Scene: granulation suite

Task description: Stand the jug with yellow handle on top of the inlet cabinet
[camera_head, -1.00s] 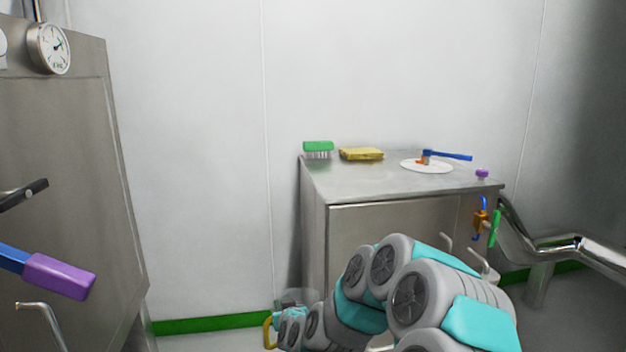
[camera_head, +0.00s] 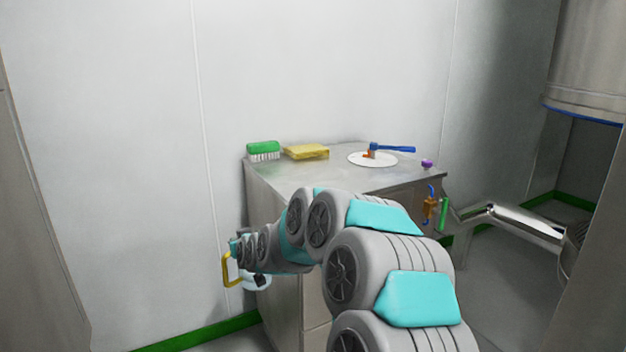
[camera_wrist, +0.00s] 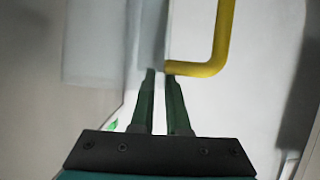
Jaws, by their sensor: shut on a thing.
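The jug with yellow handle (camera_head: 227,268) is at the end of my arm, left of the inlet cabinet and below the level of its top. Its clear body is mostly hidden behind my arm. In the wrist view the jug's yellow handle (camera_wrist: 222,45) and pale translucent body (camera_wrist: 110,45) lie just beyond the fingertips. My gripper (camera_wrist: 163,78) is shut on the jug, its fingers close together at the body beside the handle. The inlet cabinet (camera_head: 290,172) is a steel box with a flat top, standing against the wall behind my arm.
On the cabinet top are a green brush (camera_head: 263,149), a yellow sponge (camera_head: 306,152), a white disc (camera_head: 358,158) with a blue-handled tool (camera_head: 395,149), and a small purple knob (camera_head: 427,163). The front middle of the top is bare. A steel pipe (camera_head: 510,218) runs at the right.

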